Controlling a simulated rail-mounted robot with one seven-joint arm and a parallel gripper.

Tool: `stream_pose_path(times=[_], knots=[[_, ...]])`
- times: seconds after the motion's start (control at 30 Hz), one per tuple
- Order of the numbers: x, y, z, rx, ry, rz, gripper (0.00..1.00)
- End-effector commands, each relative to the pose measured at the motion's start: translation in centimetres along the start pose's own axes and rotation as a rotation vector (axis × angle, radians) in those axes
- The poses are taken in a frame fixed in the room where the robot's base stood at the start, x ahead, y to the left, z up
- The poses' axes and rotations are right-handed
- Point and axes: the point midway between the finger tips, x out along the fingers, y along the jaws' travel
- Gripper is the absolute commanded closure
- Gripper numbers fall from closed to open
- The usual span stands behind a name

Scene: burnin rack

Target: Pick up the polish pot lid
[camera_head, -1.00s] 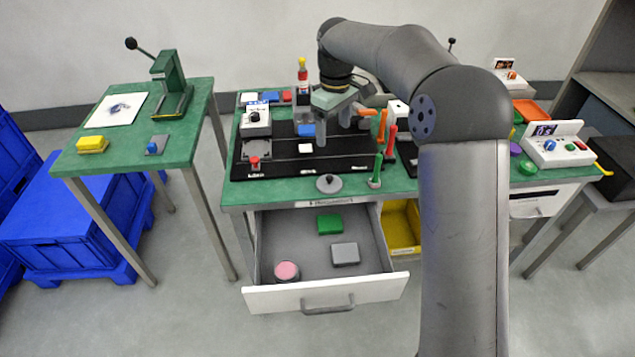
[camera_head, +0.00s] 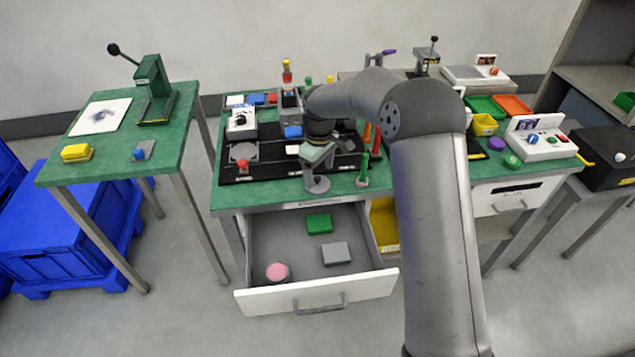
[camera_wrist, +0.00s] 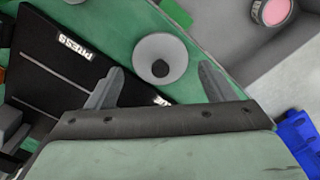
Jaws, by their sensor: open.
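The polish pot lid, a grey disc with a dark knob, lies on the green bench top near its front edge, partly hidden by my gripper in the head view (camera_head: 318,186). It shows whole in the wrist view (camera_wrist: 160,50), ahead of my fingers. My gripper (camera_wrist: 160,76) is open and empty, with one finger on each side of the knob's line. In the head view, my gripper (camera_head: 317,168) is over the lid. A round pot with a pink top (camera_head: 277,272) sits in the open drawer.
The open drawer (camera_head: 255,240) below also holds a green block (camera_head: 319,223) and a grey block (camera_head: 336,253). A black mat (camera_head: 235,172) lies behind the lid. Upright green-handled (camera_head: 363,170) and red-handled tools stand to the right of my gripper.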

Motion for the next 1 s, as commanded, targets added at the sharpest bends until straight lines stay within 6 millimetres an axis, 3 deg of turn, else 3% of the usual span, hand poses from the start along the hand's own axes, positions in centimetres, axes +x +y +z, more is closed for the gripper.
stream_pose_path(times=[0.2, 0.5, 0.6, 0.63, 1.0], knots=[[2.9, 0.0, 0.2, -0.001, -0.001, 0.0, 0.24], [3.4, 0.0, 0.2, 0.0, 0.0, 0.001, 0.24], [3.4, 0.0, 0.2, 0.0, 0.0, 0.001, 0.52], [3.4, 0.0, 0.2, 0.0, 0.0, 0.001, 0.57], [3.1, 0.0, 0.2, 0.0, 0.001, 0.001, 0.57]])
